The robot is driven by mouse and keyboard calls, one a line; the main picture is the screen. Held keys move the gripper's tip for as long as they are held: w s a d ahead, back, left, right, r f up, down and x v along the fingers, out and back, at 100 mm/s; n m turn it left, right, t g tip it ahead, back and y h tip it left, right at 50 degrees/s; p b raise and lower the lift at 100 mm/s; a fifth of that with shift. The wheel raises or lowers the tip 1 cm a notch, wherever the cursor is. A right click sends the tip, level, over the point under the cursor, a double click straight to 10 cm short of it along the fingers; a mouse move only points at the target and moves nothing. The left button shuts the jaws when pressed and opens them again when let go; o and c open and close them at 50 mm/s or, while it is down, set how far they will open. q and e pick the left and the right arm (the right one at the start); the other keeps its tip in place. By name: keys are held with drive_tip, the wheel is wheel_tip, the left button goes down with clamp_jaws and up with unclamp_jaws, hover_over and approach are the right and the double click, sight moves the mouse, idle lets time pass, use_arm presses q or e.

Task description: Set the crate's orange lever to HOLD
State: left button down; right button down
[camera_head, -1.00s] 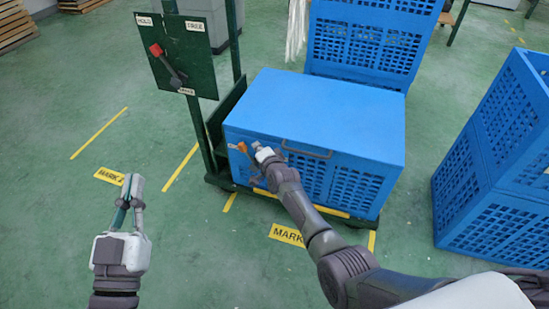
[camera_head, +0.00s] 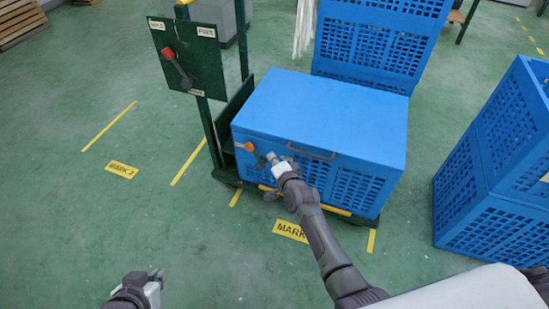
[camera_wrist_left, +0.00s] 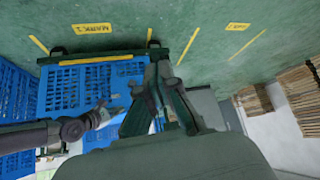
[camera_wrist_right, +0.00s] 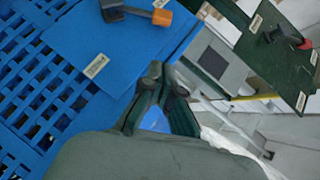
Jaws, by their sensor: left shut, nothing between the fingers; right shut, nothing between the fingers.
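The blue crate (camera_head: 325,110) sits on a green cart. Its orange lever (camera_head: 248,146) is on the front face near the left end, its orange tip pointing left in the head view. In the right wrist view the lever (camera_wrist_right: 160,17) shows a dark arm and orange end, with one white label (camera_wrist_right: 95,66) below it and another (camera_wrist_right: 160,3) at the top edge, both unreadable. My right gripper (camera_head: 270,156) is shut and empty just right of the lever; contact cannot be told. My left gripper (camera_head: 158,273) is shut and empty, low and left over the floor.
A green panel (camera_head: 205,65) on the cart's post carries a red-knobbed lever (camera_head: 168,53) and white labels. Blue mesh crates (camera_head: 500,150) stand at right, another (camera_head: 375,45) behind. Open green floor with yellow markings (camera_head: 121,170) lies at left.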

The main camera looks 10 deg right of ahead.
use_arm(q)
drive_tip(key=s+g, duration=0.1)
drive_tip(key=s+a+f, duration=0.1)
drive_tip(key=shift+s+f+g, duration=0.1)
drive_tip(key=shift+s+g, duration=0.3)
use_arm(e)
drive_tip(key=shift+s+r, duration=0.25)
drive_tip(key=shift+s, duration=0.35)
